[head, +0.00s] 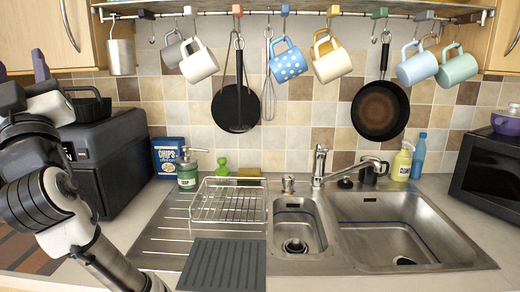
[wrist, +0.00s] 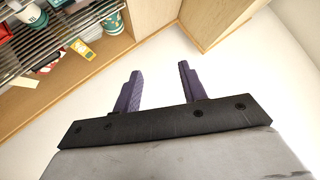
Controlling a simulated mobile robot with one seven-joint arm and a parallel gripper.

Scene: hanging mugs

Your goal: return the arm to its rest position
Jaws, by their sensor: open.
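My gripper (head: 20,68) is raised at the far left in the head view, above and in front of the dark appliance. Its two purple fingers also show in the wrist view (wrist: 160,75), pointing up and spread apart with nothing between them. The gripper is open and empty. My arm runs from the lower left up to it. Several mugs hang from the rail (head: 260,13), well to the right of the gripper. They include a blue dotted mug (head: 290,65), a light blue mug (head: 417,68) and a mint mug (head: 457,69).
A black appliance (head: 110,145) stands close to my arm at the left. A wooden cabinet (head: 45,35) is above it. The wrist view shows wooden cabinet parts (wrist: 200,20) and a rack (wrist: 40,40). A sink (head: 390,225) and dish rack (head: 228,205) are on the counter.

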